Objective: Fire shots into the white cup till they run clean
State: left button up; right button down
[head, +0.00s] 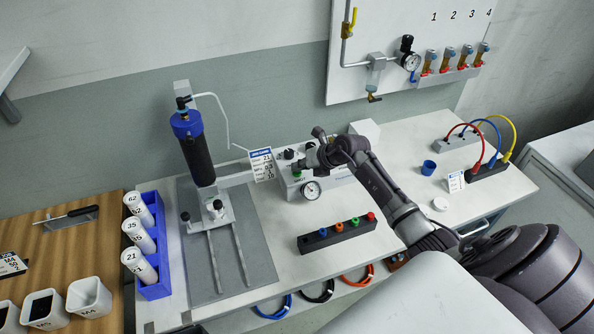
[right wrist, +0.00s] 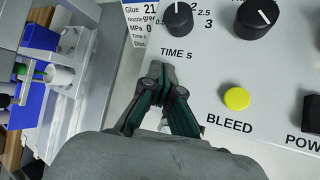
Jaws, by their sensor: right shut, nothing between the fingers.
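The dispenser box (head: 318,184) stands at the back of the white bench, with knobs, a gauge and a green button (head: 297,170) on it. My right gripper (head: 304,163) is at this panel, fingers together and empty. In the right wrist view the shut fingertips (right wrist: 162,70) point at the panel just below "TIME S", left of the yellow BLEED button (right wrist: 236,98). I cannot tell whether they touch it. A dark syringe barrel with a blue cap (head: 194,146) stands upright on the stand. A small white cup-like part (right wrist: 62,76) shows beside a green tip. My left gripper is not in view.
A black block with several coloured plugs (head: 338,234) lies in front of the dispenser. A blue cup (head: 428,167) and a small white round piece (head: 440,204) are at the right. A blue rack of white tubes (head: 156,290) stands left of the stand.

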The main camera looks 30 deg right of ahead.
aim_at(299, 173)
jog(key=shift+r+p, duration=0.5)
jog(key=shift+r, duration=0.15)
notch_tip(299, 173, up, 5)
jog(key=p, duration=0.4)
jog(key=shift+r+p, duration=0.1)
jog(key=shift+p, duration=0.25)
dwell(2.5)
